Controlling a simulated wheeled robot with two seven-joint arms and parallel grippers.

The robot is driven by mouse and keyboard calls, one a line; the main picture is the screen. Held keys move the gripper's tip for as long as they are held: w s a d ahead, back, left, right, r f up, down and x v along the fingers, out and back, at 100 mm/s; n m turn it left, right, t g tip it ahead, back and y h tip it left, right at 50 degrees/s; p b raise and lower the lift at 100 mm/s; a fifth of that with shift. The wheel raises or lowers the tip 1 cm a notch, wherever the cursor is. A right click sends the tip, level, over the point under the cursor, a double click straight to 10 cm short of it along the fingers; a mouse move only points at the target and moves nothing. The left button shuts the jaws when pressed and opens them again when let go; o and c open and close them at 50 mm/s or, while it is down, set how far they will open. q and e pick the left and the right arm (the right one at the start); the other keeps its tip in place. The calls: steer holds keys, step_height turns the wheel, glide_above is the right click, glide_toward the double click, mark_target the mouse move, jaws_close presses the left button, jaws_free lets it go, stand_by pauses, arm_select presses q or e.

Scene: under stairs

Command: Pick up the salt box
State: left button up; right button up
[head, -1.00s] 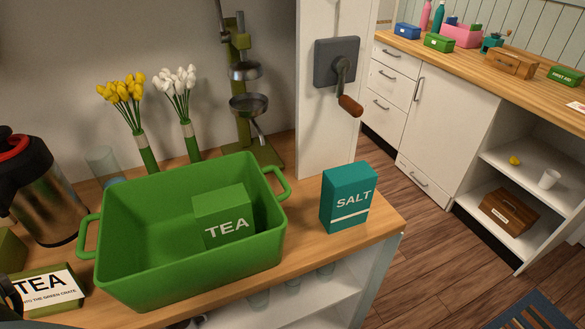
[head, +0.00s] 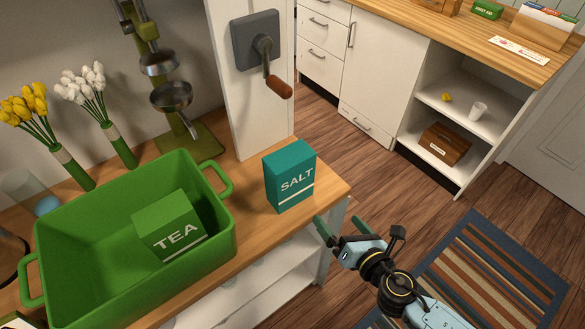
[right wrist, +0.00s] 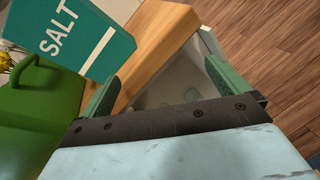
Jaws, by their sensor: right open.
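The teal salt box (head: 290,178) stands upright on the wooden counter near its right corner, to the right of the green crate. In the right wrist view the salt box (right wrist: 85,35) fills the upper left, beyond the fingers. My left gripper is not in view.
The green crate (head: 228,235) with a green tea box (head: 168,226) in it stands left of the salt box. Open floor lies right.

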mark_target(298, 174)
steer(key=s+a+r+n+t+y+p, duration=0.1)
steer(key=a+r+n+y, duration=0.35)
steer(key=r+n, duration=0.55)
steer(key=w+a, duration=0.1)
steer(key=w, duration=0.1)
steer(key=w+a+r+m, duration=0.1)
steer(key=a, duration=0.1)
steer(key=w+a+r+m+h+p, duration=0.1)
steer(key=w, duration=0.1)
steer(key=shift+w+a+r, duration=0.15)
steer(key=shift+w+a, duration=0.15)
steer(key=shift+a, duration=0.1)
steer(key=x, duration=0.5)
steer(key=shift+w+a, duration=0.25)
steer(key=shift+a, duration=0.1)
steer(key=shift+c, duration=0.4)
steer(key=c, duration=0.9)
steer(key=shift+o, duration=0.2)
step_height(298, 174, up, 10)
steer(key=p, duration=0.9)
